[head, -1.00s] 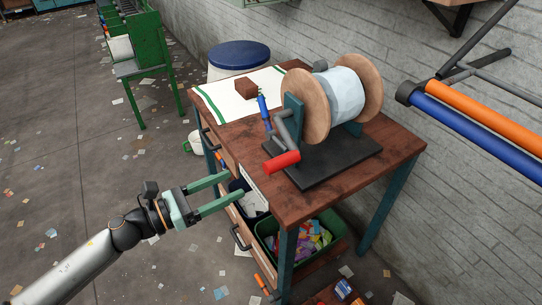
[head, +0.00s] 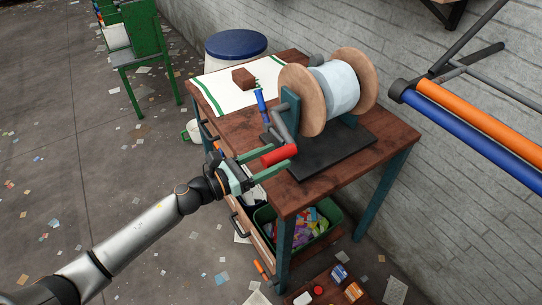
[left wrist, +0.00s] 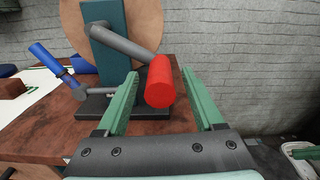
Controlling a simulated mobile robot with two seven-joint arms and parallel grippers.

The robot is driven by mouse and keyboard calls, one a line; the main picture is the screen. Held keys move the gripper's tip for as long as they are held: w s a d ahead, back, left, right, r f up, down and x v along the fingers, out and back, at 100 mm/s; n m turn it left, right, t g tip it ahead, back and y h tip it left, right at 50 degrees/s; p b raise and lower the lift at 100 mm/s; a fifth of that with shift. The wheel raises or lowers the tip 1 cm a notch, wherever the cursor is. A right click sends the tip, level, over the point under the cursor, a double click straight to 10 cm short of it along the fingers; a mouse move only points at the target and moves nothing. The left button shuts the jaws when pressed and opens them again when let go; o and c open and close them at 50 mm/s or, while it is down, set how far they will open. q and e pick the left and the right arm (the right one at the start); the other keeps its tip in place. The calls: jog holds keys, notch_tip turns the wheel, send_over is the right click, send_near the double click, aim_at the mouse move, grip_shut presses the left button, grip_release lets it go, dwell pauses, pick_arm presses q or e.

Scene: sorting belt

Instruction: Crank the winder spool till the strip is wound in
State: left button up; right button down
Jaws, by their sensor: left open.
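The winder spool (head: 342,85) has wooden flanges around a pale core and stands on a dark base plate (head: 345,150) on the table. Its grey crank arm (head: 281,128) ends in a red handle (head: 279,155). My left gripper (head: 277,161) is open at the handle, with green fingers on either side of it. In the left wrist view the red handle (left wrist: 160,82) sits between the open fingers, with a visible gap on the right side. A loose strip cannot be made out clearly. My right gripper is not in view.
The wooden table (head: 310,188) also bears a white green-striped cloth (head: 213,88), a brown block (head: 243,78) and a blue-handled piece (head: 261,104). A green bin (head: 328,236) stands below. Orange and blue bars (head: 480,125) reach in at right, near the brick wall.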

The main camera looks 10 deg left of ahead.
pick_arm(q)
grip_shut()
dwell(0.6)
dwell(0.8)
